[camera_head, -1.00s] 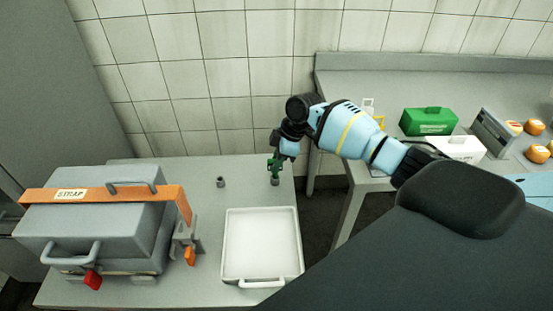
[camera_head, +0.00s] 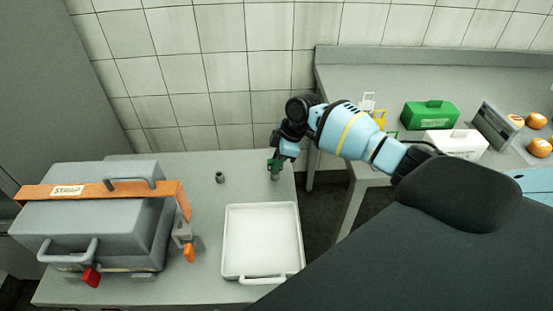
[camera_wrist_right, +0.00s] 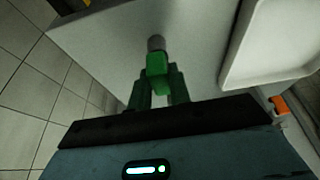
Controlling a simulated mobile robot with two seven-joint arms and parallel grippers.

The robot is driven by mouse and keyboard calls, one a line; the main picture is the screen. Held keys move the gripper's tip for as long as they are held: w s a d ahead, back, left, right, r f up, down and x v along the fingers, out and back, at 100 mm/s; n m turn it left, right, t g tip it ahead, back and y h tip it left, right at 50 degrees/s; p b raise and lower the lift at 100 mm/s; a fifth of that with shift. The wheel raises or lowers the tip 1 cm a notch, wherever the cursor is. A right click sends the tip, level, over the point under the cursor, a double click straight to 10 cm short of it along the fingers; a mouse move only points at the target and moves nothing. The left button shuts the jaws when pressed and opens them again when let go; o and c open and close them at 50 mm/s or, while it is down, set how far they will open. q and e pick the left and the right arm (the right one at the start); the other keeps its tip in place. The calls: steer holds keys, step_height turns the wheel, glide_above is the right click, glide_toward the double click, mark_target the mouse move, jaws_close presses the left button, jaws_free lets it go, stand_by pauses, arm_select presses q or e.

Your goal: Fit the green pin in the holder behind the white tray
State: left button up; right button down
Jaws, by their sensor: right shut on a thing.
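My right gripper (camera_head: 275,160) is shut on the green pin (camera_head: 274,168) over the back right part of the near table. In the right wrist view the green pin (camera_wrist_right: 158,66) sits between my green fingers, with a short grey cylinder (camera_wrist_right: 156,42) at its far end. I cannot tell whether this cylinder is the pin's own end or a holder beneath it. A small grey cup-like holder (camera_head: 220,177) stands open and empty, behind and left of the white tray (camera_head: 229,240). The tray is empty. My left gripper is out of view.
A grey case with an orange strap (camera_head: 100,190) fills the table's left side. A tiled wall is behind. On the right bench stand a green box (camera_head: 430,116), a white box (camera_head: 456,143) and orange round things (camera_head: 537,121). A gap separates table and bench.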

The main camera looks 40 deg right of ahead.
steer(key=shift+f, duration=0.25)
steer(key=c, duration=1.2)
jaws_free()
steer(key=v, duration=0.8)
steer(key=shift+f, duration=0.1)
